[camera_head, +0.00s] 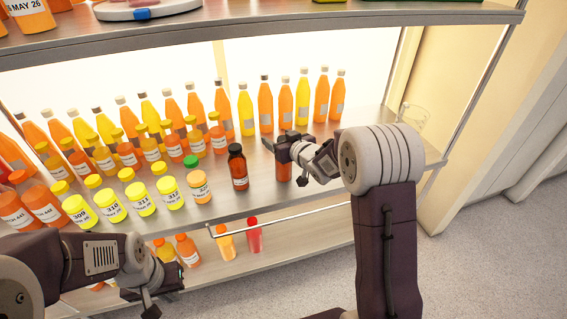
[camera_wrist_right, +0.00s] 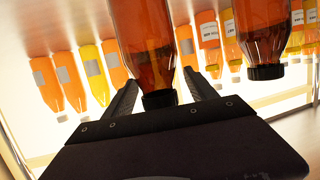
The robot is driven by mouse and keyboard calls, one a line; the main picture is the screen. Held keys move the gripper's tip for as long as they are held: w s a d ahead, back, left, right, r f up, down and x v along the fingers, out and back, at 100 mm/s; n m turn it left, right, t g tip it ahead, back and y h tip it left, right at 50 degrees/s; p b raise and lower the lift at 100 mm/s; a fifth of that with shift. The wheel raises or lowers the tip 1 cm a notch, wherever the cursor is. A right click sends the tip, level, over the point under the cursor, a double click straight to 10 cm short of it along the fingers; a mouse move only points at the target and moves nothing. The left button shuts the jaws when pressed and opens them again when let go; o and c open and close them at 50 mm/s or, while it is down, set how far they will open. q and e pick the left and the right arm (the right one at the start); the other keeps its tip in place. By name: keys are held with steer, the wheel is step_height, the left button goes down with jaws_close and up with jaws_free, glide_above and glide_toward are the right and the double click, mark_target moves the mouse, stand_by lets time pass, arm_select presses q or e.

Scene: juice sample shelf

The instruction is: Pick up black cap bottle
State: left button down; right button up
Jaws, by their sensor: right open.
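Two brown bottles with black caps stand near the front edge of the middle shelf. One brown bottle (camera_head: 238,168) stands in the open. The other brown bottle (camera_head: 284,168) is under my right gripper (camera_head: 284,146), which hides its top in the head view. In the right wrist view, which is upside down, that bottle (camera_wrist_right: 148,40) with its black cap lies between the two open fingers of my right gripper (camera_wrist_right: 160,86). I cannot tell whether a finger touches it. The free one (camera_wrist_right: 263,30) stands beside them. My left gripper (camera_head: 160,292) is low at the left, its jaws unclear.
The middle shelf (camera_head: 322,170) holds rows of orange and yellow bottles behind and left of the brown ones. A green-cap bottle (camera_head: 192,166) stands nearby. A clear beaker (camera_head: 413,114) is at the shelf's right end. An upper shelf (camera_head: 300,30) hangs above.

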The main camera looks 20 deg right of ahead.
jaws_close()
steer(key=shift+r, duration=0.1)
